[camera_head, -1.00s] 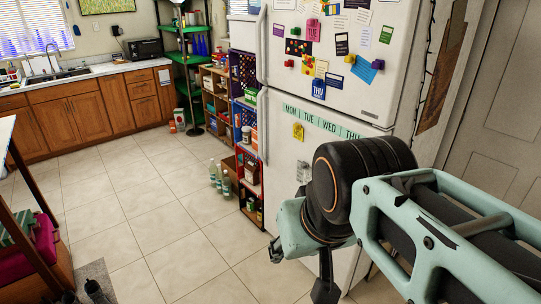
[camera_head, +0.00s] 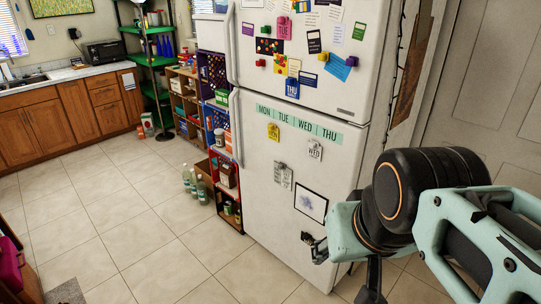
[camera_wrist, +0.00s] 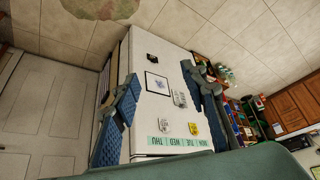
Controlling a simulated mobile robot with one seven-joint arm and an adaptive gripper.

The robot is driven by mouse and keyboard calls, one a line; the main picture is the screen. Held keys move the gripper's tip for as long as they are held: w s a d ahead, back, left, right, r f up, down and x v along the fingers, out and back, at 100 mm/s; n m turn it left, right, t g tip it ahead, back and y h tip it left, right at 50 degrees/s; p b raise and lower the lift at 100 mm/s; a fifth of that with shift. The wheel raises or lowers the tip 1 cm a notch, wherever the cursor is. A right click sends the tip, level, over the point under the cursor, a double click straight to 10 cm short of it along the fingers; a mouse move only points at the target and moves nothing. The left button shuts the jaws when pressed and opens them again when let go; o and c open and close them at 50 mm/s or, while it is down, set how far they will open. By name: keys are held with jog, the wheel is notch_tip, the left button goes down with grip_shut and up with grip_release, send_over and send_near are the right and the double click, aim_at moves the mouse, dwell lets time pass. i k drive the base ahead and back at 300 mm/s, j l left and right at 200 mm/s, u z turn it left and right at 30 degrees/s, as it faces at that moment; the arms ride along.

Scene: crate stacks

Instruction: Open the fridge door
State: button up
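The white fridge (camera_head: 270,190) stands at the centre of the head view with its upper door (camera_head: 330,85) and lower door both shut. A long white vertical handle (camera_head: 235,127) runs along the left edge of the lower door, and another handle (camera_head: 231,45) is on the upper door. My gripper (camera_wrist: 160,80) is open and empty in the wrist view, its two blue-padded fingers spread wide with the lower door between them in the picture. In the head view my arm is at the right, in front of the fridge's lower right side, away from the handles. I cannot make out the handle in the wrist view.
Open shelves (camera_head: 214,120) with goods stand close to the fridge's left side, with several bottles (camera_head: 195,185) on the floor beside them. A pale panelled door (camera_head: 490,80) is to the right.

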aim_at(274, 215)
jog(key=i+j, duration=0.2)
jog(key=i, duration=0.4)
jog(key=i+j, duration=0.25)
jog(key=i, duration=0.35)
jog(key=i+j+u, duration=0.1)
jog(key=i, duration=0.5)
jog(key=i+j, duration=0.25)
jog(key=i, duration=0.4)
jog(key=i+j, duration=0.3)
jog(key=i+l+u, duration=0.15)
jog(key=i+l, duration=0.05)
jog(key=i, duration=0.05)
